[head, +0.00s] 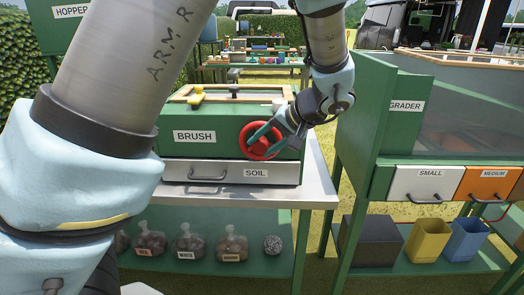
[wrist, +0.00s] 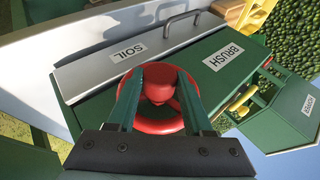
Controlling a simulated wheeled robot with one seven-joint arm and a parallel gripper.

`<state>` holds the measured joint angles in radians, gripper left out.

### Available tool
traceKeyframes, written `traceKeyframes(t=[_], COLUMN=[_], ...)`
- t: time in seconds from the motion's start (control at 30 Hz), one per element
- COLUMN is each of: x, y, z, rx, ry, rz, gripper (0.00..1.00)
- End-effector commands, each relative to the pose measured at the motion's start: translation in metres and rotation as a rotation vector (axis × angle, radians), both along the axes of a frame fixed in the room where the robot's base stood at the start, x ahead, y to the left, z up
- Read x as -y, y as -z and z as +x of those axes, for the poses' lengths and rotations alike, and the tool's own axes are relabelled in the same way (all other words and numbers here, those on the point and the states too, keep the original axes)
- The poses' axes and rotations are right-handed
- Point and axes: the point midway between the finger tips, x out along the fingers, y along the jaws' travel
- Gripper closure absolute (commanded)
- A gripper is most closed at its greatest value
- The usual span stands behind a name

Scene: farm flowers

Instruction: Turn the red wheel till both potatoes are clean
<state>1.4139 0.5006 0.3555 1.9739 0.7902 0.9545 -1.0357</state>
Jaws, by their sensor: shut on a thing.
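The red wheel (head: 261,143) is on the front of the green box labelled BRUSH (head: 226,137), near its right end. My gripper (head: 266,133) is at the wheel, with its fingers over the rim. In the wrist view the red wheel (wrist: 160,90) shows between and behind the two green fingers of my gripper (wrist: 160,75), with the round hub between the fingertips. My gripper is shut on the wheel. I cannot make out any potatoes; the inside of the box is mostly hidden.
A grey SOIL drawer (head: 231,171) is shut under the wheel. A yellow knob (head: 197,92) is on the box top. Labelled bags (head: 190,243) stand on the shelf below. The GRADER (head: 405,130) stands to the right, with bins (head: 428,238) beneath it.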

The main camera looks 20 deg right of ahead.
Motion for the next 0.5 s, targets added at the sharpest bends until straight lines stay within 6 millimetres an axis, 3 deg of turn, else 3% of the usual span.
traceKeyframes(t=[0.5], x=[0.0047], y=[0.0074], z=[-0.0023], rx=[0.209], ry=[0.004], rz=[0.452], gripper=[1.0])
